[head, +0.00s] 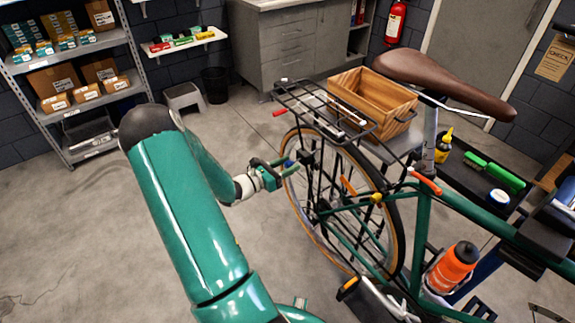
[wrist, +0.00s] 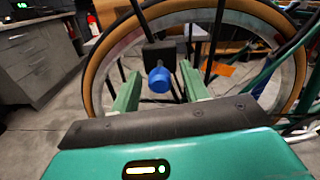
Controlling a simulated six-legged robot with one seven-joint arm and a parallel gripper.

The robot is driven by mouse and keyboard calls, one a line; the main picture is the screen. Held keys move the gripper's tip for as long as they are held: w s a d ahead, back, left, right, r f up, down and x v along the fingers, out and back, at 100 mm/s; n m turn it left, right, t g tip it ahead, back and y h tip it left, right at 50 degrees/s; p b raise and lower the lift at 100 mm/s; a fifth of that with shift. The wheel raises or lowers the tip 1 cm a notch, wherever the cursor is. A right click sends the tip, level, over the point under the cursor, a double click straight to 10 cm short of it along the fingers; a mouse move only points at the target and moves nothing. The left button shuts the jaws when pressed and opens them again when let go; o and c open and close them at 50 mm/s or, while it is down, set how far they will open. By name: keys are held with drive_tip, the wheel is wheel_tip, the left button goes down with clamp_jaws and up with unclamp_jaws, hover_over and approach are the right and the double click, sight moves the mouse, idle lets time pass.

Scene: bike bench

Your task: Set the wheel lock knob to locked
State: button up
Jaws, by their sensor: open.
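The wheel lock knob (wrist: 159,80) is a blue round knob on a black block (wrist: 160,55) at the bicycle's rear wheel. In the wrist view it shows between the two green fingers of my gripper (wrist: 160,72), which is open. The fingers stand apart on either side of the knob, with visible gaps. In the head view my gripper (head: 288,166) is at the left side of the rear wheel, and a bit of the blue knob (head: 289,163) shows at its fingertips. I cannot read a lock marking.
The rear wheel (head: 376,245) and its spokes lie just behind the knob. A rear rack (head: 325,110) is above my gripper, with a wooden crate (head: 375,100) beyond. An orange lever-like part (wrist: 224,71) shows right of the fingers. The floor (head: 90,235) at left is clear.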

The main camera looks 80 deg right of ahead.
drive_tip(key=v, duration=1.3)
drive_tip(key=shift+w, duration=0.2)
drive_tip(key=shift+a, duration=0.15)
